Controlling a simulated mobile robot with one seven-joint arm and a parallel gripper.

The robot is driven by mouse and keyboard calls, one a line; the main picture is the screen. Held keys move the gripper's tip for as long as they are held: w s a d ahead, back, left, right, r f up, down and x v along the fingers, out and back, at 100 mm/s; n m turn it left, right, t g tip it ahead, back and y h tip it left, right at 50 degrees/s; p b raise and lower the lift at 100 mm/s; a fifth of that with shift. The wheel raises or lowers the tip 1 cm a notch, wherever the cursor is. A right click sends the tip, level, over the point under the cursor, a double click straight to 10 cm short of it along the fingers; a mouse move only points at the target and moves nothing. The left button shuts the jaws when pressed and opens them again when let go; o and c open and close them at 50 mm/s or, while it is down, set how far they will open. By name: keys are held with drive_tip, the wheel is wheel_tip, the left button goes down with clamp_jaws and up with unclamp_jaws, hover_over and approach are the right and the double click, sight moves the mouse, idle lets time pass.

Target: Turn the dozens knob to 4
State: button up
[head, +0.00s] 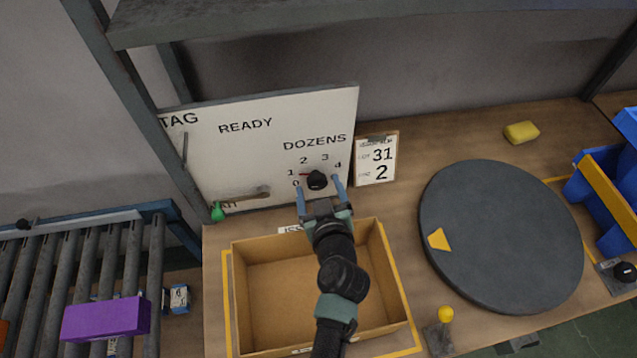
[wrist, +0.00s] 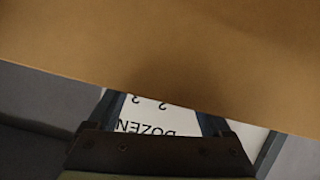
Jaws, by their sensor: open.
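The black dozens knob (head: 317,180) sits on the white panel (head: 231,155) under the word DOZENS, ringed by numbers 0 to 4. A small red mark at its left side points toward 1. My gripper (head: 319,190) is open in front of the panel, one blue finger to each side of the knob; I cannot tell whether they touch it. In the wrist view the fingers frame an upside-down part of the panel (wrist: 150,115) with DOZEN, 2 and 3. A brown surface covers the upper part there, and the knob does not show.
An open cardboard box (head: 262,290) stands below my arm. A card (head: 376,160) reading 31 and 2 stands right of the panel. A lever (head: 243,194) lies left of the knob. A dark turntable (head: 500,235), yellow sponge (head: 521,132) and blue bins (head: 600,190) are to the right.

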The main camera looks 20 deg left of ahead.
drive_tip(key=shift+w+a+f, duration=0.2)
drive_tip(key=shift+w+a, duration=0.1)
drive_tip(key=shift+w, duration=0.2)
drive_tip(key=shift+c, duration=0.3)
clamp_jaws()
drive_tip(key=shift+d+f+m+y+b, duration=0.1)
drive_tip(key=shift+f+m+y+b, duration=0.2)
drive_tip(key=shift+m+b, duration=0.65)
drive_tip(key=shift+r+g+y+b, duration=0.3)
drive_tip(key=shift+g+b, duration=0.1)
drive_tip(key=shift+b, duration=0.1)
drive_tip(key=shift+o, duration=0.3)
unclamp_jaws()
